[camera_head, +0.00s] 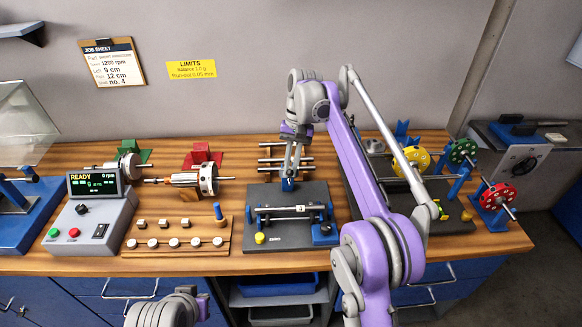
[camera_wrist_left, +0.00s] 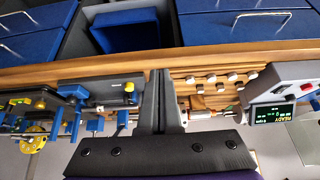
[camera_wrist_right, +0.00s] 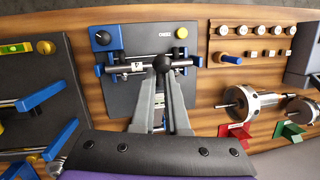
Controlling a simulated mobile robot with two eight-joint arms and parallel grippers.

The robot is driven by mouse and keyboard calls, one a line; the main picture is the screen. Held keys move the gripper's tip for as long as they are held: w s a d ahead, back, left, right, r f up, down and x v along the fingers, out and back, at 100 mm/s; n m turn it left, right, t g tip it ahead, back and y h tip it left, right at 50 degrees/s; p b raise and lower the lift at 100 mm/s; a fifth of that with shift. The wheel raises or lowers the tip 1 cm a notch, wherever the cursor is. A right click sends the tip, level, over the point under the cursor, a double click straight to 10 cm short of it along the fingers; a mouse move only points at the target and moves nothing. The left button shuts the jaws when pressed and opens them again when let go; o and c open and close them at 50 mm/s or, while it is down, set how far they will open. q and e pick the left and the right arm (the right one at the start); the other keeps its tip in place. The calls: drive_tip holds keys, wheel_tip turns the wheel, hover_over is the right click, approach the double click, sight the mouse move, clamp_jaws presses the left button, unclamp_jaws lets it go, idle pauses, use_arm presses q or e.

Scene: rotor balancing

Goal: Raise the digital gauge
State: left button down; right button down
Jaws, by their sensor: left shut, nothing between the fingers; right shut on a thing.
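The gauge station (camera_head: 265,232) is a dark grey plate with blue supports, a horizontal rod (camera_head: 275,209) and a "ZERO" label beside a yellow button. My right gripper (camera_head: 291,178) reaches down at the back of this station. In the right wrist view its fingers (camera_wrist_right: 164,72) are shut on a round black knob (camera_wrist_right: 164,63) near the rod. The digital gauge's body cannot be made out clearly; the fingers and knob cover part of this area. My left gripper (camera_wrist_left: 160,75) is shut and empty in front of the bench; its fingertips are outside the head view.
A console (camera_head: 92,222) with a lit "READY" screen stands at the left. A wooden rack (camera_head: 177,246) with several small weights lies beside the station. Rotors (camera_head: 207,180) lie behind it. Coloured discs (camera_head: 497,194) on blue stands are at the right. My right arm crosses above the bench.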

use_arm(q)
drive_tip(key=w+d+r+n+t, duration=0.1)
drive_tip(key=w+d+r+n, duration=0.4)
drive_tip(key=n, duration=0.6)
drive_tip(key=w+d+r+n+t, duration=0.25)
drive_tip(key=w+d+n, duration=0.25)
drive_tip(key=d+n, duration=0.45)
drive_tip(key=w+d+r+n+t, duration=0.1)
drive_tip(key=w+d+r+n, duration=0.35)
drive_tip(key=n, duration=0.85)
drive_tip(key=w+d+f, duration=0.1)
drive_tip(key=w+f, duration=0.2)
drive_tip(key=w, duration=0.8)
drive_tip(key=shift+w+d+f+h, duration=0.2)
drive_tip(key=shift+w+h, duration=0.1)
